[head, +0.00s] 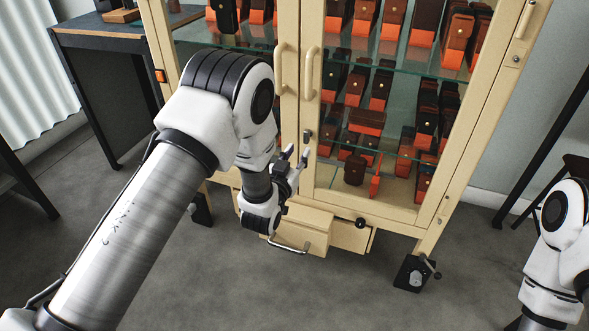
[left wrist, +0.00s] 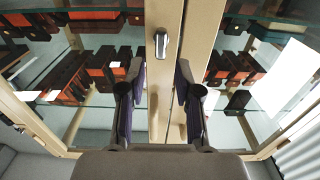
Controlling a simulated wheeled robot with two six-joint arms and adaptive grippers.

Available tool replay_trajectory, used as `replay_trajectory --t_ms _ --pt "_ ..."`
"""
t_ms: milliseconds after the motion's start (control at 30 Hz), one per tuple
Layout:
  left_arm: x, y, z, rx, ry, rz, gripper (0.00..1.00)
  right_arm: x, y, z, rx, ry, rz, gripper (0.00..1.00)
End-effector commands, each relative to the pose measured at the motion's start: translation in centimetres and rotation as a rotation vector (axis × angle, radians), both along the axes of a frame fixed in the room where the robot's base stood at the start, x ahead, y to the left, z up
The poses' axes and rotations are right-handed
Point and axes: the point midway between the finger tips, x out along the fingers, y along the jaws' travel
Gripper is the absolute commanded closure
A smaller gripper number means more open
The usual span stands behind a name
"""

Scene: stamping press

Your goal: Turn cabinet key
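The cream cabinet (head: 297,109) has glass doors with two vertical handles. A small dark key or lock piece (head: 307,136) sits on the door frame below the right handle. In the left wrist view, this key (left wrist: 161,44) shows as a grey and dark upright oblong on the cream door frame (left wrist: 158,110). My left gripper (head: 294,154) is open and empty, just below and left of the key in the head view. In the left wrist view its two fingers (left wrist: 159,78) stand apart, with the key beyond their tips, seen between them. No contact shows. My right gripper is out of view.
Several brown and orange pouches (head: 367,121) stand on glass shelves inside. A partly open drawer (head: 305,231) with a metal handle lies below the left gripper. A dark workbench (head: 92,40) stands at the left. The grey floor in front is clear.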

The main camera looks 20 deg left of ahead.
Motion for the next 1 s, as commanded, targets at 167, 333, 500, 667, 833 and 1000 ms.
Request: replay_trajectory --t_ms 167,333,500,667,833,1000 --pt "2.5 0.0 -0.2 0.0 -0.001 0.001 0.67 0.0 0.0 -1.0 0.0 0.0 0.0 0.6" --pt "4.9 -0.1 -0.2 0.0 0.001 0.001 0.67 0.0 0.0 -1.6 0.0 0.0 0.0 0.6" --pt "6.4 -0.1 -0.1 0.0 0.003 0.001 0.67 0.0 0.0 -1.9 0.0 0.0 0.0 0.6" --pt "6.7 -0.2 0.0 0.0 0.005 0.001 0.91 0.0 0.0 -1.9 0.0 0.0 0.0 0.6" --pt "6.7 -0.2 0.0 0.0 0.005 0.001 1.0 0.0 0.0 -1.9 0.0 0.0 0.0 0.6" --pt "6.6 -0.2 -0.1 -0.274 0.015 0.001 1.0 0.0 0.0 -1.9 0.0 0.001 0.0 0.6"
